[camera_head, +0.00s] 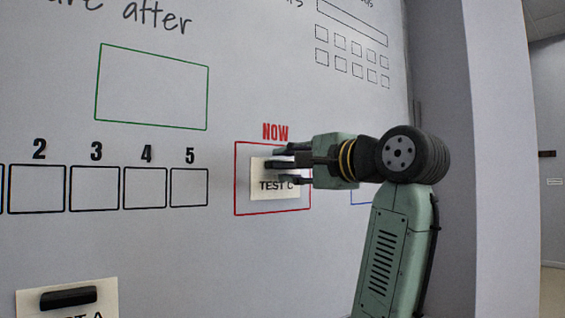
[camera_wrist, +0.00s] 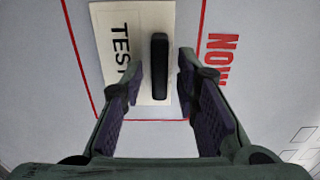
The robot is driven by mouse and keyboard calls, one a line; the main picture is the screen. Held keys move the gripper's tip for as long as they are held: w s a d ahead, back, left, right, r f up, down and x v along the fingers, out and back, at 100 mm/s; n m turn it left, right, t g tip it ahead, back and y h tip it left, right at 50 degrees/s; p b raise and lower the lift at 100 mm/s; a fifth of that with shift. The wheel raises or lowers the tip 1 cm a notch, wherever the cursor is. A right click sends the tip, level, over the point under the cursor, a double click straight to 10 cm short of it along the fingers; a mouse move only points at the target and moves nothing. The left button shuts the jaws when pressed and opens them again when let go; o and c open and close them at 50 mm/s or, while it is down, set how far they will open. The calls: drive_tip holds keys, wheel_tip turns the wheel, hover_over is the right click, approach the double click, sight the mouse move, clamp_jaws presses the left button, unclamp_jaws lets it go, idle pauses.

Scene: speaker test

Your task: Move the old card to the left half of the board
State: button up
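A cream card labelled TEST C (camera_head: 258,191) is on the white board (camera_head: 235,70), inside the red NOW box (camera_head: 237,207). The same card shows in the wrist view (camera_wrist: 142,18), with a black bar handle (camera_wrist: 159,75) standing on it. My gripper (camera_wrist: 162,66) is open, one finger on each side of the handle, with gaps visible between. In the head view my gripper (camera_head: 284,168) is in front of the card and hides part of it. A second cream card (camera_head: 107,291), its label ending in A, is at lower left, cut by the frame edge.
A row of black outlined boxes, with box 5 (camera_head: 189,187) nearest the red box, runs left and looks empty. An empty green box (camera_head: 152,87) is above them. Small dashed squares (camera_head: 340,62) are at upper right. A wall edge (camera_head: 450,80) stands right of the board.

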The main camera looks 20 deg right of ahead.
drive_tip(key=shift+w, duration=0.15)
clamp_jaws()
idle(0.9)
drive_tip(key=shift+a+r, duration=0.1)
drive_tip(key=shift+r, duration=0.05)
